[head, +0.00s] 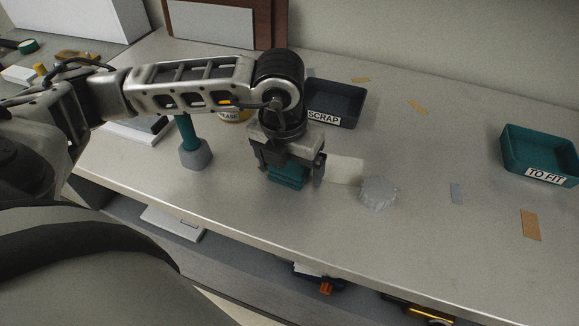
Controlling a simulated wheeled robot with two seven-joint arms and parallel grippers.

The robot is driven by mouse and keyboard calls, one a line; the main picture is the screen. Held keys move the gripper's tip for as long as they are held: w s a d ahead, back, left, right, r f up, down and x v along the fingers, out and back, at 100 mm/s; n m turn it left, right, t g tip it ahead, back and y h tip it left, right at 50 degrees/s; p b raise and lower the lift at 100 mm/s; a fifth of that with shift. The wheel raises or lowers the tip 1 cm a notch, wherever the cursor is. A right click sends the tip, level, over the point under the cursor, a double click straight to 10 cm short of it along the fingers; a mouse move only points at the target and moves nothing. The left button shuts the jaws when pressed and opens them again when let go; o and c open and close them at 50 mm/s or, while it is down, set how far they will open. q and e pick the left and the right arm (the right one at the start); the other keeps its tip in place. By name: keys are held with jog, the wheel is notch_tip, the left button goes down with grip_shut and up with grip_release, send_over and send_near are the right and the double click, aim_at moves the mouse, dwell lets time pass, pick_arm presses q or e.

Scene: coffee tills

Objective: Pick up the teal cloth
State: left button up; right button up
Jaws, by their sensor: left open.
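The teal cloth (286,182) lies on the grey counter directly under my left gripper, and only its front part shows. My left gripper (290,175) points down over it, with its fingers open to either side of the teal fold. Whether the fingers touch the cloth I cannot tell. My right gripper is not in view.
A mallet with a teal handle and grey head (195,155) stands left of the gripper. A dark SCRAP tray (349,90) is behind, and a grey lump (378,192) lies to the right. A teal TO FIT tray (515,152) is at far right.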

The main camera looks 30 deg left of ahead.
pick_arm(q)
jog(key=c, duration=1.1)
jog(key=shift+o, duration=0.2)
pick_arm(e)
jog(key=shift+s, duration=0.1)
pick_arm(q)
jog(key=shift+r, duration=0.15)
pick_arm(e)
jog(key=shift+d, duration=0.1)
pick_arm(q)
jog(key=shift+r, duration=0.65)
jog(key=s+d+r+b, duration=0.2)
jog(key=s+d+r, duration=0.7)
jog(key=s+r, duration=0.1)
jog(key=shift+s+r+b, duration=0.4)
jog(key=shift+r, duration=0.35)
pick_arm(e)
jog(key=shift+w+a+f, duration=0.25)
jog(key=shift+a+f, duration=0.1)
